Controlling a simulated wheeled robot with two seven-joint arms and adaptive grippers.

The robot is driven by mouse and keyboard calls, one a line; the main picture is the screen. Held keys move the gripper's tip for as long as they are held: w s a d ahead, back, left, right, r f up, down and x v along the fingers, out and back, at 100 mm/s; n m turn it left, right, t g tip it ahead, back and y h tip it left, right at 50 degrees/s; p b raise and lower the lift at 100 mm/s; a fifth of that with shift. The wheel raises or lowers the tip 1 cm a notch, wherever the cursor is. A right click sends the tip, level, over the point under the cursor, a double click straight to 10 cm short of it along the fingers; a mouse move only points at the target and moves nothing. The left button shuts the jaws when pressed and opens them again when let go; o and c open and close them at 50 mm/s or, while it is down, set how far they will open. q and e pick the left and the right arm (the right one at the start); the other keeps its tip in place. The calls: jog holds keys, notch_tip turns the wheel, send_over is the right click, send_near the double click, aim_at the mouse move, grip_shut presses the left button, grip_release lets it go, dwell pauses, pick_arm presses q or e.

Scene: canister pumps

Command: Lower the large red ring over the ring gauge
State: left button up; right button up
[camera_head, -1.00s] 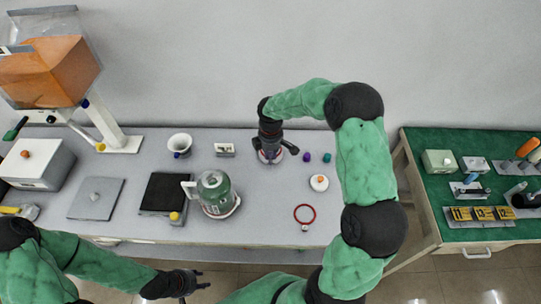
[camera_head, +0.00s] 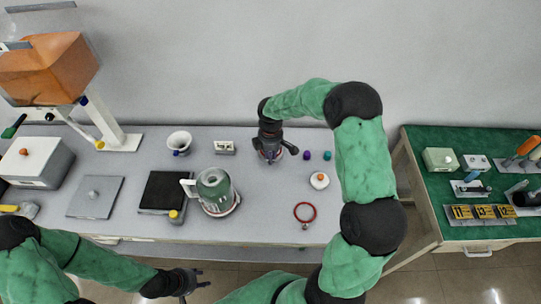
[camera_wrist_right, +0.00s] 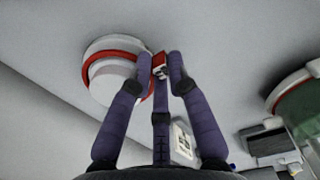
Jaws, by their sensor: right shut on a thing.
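The large red ring (camera_wrist_right: 112,54) shows in the right wrist view as an arc around the white, round, stepped ring gauge (camera_wrist_right: 108,82). Its near side is hidden behind the fingers, and I cannot tell how low it sits. My right gripper (camera_wrist_right: 161,66) is shut on the small red tab at the ring's edge, beside the gauge. In the head view my right gripper (camera_head: 270,157) is at the back middle of the grey table and hides most of the gauge. My left gripper (camera_head: 193,281) is open and empty in front of the table's front edge.
Another red ring (camera_head: 305,212) lies on the table at the front right. A white round piece with an orange knob (camera_head: 319,180), purple and teal knobs, and a green-and-white canister (camera_head: 214,190) stand nearby. A green side table (camera_head: 430,200) is at right.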

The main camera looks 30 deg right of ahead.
jog(key=shift+f, duration=0.5)
dwell(0.3)
jog(key=o, duration=1.4)
jog(key=shift+r, duration=0.15)
jog(key=shift+r+p, duration=2.45)
jog(key=shift+r, duration=0.9)
jog(key=shift+r, duration=0.1)
